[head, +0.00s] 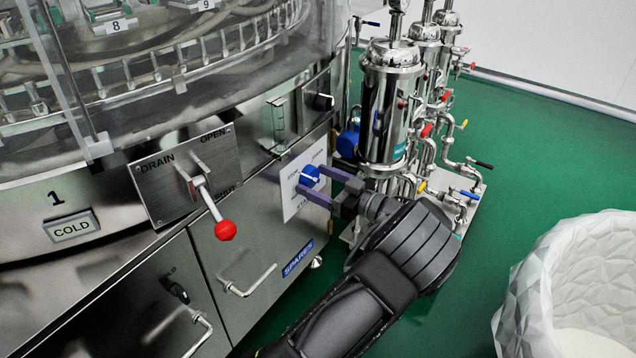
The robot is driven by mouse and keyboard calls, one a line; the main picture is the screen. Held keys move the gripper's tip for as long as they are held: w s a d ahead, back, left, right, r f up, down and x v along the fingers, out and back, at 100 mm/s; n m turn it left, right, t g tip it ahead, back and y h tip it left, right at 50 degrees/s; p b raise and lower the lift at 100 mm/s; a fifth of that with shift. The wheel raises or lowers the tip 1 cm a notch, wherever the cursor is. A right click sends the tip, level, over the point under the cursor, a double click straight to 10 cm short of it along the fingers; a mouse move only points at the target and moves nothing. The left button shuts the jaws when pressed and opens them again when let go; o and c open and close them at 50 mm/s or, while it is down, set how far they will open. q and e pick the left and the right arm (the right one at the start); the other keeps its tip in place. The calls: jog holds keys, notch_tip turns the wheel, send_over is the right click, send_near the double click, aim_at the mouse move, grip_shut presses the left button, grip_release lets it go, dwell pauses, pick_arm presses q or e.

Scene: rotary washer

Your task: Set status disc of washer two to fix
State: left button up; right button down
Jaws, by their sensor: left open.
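A blue knob (309,177) with a pale pointer sits on a white labelled plate (290,207) on the washer's steel front. The plate's small words are too blurred to read surely, and the gripper hides part of it. My left gripper (312,185) is open, with its two purple fingers at the knob, one on the upper right side and one on the lower left. I cannot tell whether they touch it. The washer body (262,215) carries a large "1" further left; no "2" shows. My right gripper is not in view.
Left of the plate, a red-tipped lever (225,230) stands out from a drain panel (165,205). Steel filter cylinders (390,105) with pipes stand close behind my gripper. A white faceted tub (525,290) is at the right. Green floor (550,145) is open beyond.

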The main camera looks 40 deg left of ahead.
pick_arm(q)
jog(key=shift+c, duration=0.3)
jog(key=c, duration=1.3)
